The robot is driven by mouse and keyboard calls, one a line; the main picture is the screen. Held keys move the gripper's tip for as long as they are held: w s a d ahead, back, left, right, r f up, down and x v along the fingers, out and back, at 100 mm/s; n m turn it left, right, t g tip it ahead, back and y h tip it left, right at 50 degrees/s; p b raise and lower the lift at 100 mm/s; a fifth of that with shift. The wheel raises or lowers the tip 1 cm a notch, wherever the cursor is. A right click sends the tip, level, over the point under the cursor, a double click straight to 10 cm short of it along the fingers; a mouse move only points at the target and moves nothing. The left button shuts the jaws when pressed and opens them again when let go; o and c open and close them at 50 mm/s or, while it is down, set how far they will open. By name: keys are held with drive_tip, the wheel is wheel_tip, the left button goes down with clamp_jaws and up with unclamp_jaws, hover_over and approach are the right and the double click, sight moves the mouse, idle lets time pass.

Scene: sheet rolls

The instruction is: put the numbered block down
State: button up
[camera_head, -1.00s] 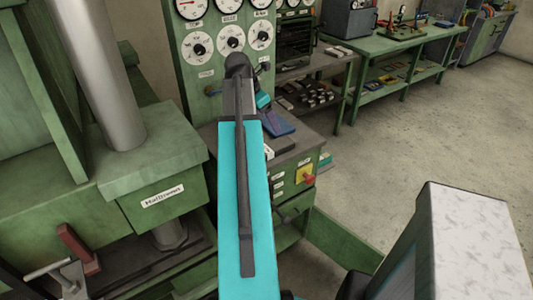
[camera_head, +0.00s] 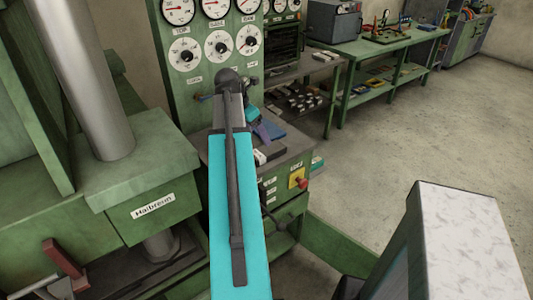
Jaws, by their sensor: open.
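A small white block (camera_head: 260,157) sits on the dark top of the green control cabinet (camera_head: 293,148), just right of my cyan arm link. It is partly hidden by the arm, and I cannot read a number on it. My gripper (camera_head: 262,134) is small and partly hidden behind the arm. It points down over the cabinet top, just above the white block in the picture, with a purple part showing. It is open. I cannot tell whether it touches the block. A blue flat piece (camera_head: 276,133) lies behind it.
A gauge panel (camera_head: 215,48) rises behind the cabinet. A yellow and red switch (camera_head: 299,179) is on its front. A green press (camera_head: 140,190) stands at left. Shelves with small pieces (camera_head: 300,100) and a green bench (camera_head: 375,47) are behind.

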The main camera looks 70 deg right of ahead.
hover_over(267, 149)
drive_tip(key=a, duration=0.2)
drive_tip(key=shift+w+a+f+p, duration=0.1)
drive_tip(key=shift+w+f+p, duration=0.1)
drive_tip(key=shift+f, duration=1.25)
drive_tip(key=shift+w+a+f+p, duration=0.1)
drive_tip(key=shift+w+f+p, duration=0.1)
drive_tip(key=shift+f, duration=1.2)
drive_tip(key=shift+f, duration=0.1)
drive_tip(key=shift+p+x, duration=0.65)
drive_tip(key=shift+x, duration=1.9)
drive_tip(key=shift+w+d, duration=0.15)
drive_tip(key=c, duration=1.6)
drive_tip(key=shift+r, duration=0.25)
